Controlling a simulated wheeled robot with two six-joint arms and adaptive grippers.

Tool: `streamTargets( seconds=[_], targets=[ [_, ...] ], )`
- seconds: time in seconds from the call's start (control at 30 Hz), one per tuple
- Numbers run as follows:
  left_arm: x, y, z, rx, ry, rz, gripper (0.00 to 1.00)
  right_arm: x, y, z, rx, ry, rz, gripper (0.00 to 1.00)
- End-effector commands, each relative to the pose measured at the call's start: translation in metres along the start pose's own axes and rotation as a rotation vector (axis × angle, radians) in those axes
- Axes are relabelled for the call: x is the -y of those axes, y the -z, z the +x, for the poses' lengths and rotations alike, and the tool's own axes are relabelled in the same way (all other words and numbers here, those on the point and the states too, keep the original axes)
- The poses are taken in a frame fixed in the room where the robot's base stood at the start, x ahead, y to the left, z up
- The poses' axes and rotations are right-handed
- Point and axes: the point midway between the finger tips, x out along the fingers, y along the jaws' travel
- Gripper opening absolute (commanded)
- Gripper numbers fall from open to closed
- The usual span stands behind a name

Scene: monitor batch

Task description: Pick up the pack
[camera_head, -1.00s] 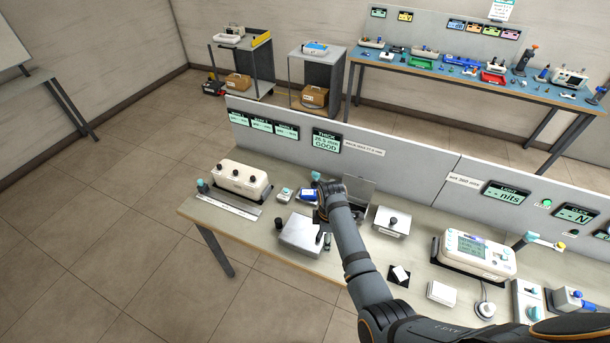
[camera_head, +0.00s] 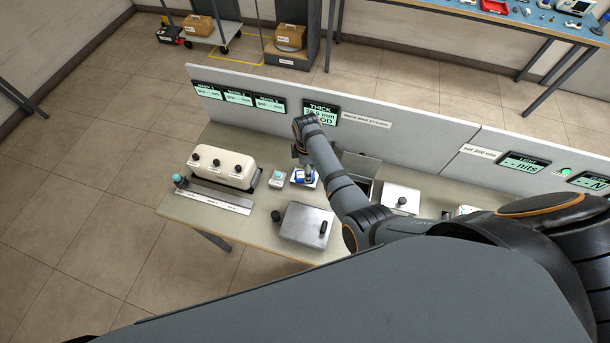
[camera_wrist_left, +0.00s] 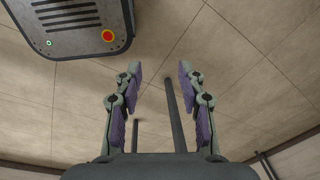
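No item is clearly recognisable as the pack in these views. A small blue-and-white item (camera_head: 303,178) sits on the bench beside my right forearm, partly covered by it. The end of my right arm (camera_head: 300,148) is above the bench, in front of the panel; its fingers are too small and hidden to read. The thickness display (camera_head: 321,113) above is partly covered by the arm and shows green text ending in "OD". My left gripper (camera_wrist_left: 160,85) is open and empty in the left wrist view, over bare floor; it is not visible in the head view.
On the bench (camera_head: 245,229) stand a cream device with black knobs (camera_head: 224,166), a metal box (camera_head: 304,226), a small pale device (camera_head: 277,179) and a second metal box (camera_head: 400,198). The upright panel (camera_head: 420,128) bounds the bench behind. Floor is clear to the left.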

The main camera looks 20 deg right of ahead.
Motion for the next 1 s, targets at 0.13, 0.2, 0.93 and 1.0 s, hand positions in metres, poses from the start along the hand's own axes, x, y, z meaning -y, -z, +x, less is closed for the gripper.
streamTargets(
  seconds=[0.13, 0.2, 0.93, 1.0],
  targets=[
    [0.000, 0.010, 0.000, -0.015, 0.000, -0.001, 0.40, -0.001, 0.000, 0.007, 0.000, -0.002, 0.000, 0.66],
    [0.000, 0.028, 0.001, -0.041, 0.001, -0.002, 0.40, -0.001, 0.000, 0.008, 0.000, -0.002, 0.000, 0.66],
    [-0.005, 0.023, 0.055, -0.038, -0.001, -0.002, 0.40, -0.006, 0.002, 0.059, 0.000, -0.001, 0.000, 0.59],
    [-0.005, 0.029, 0.054, -0.047, 0.000, -0.002, 0.40, -0.006, 0.002, 0.059, 0.000, -0.001, 0.000, 0.50]
  ],
)
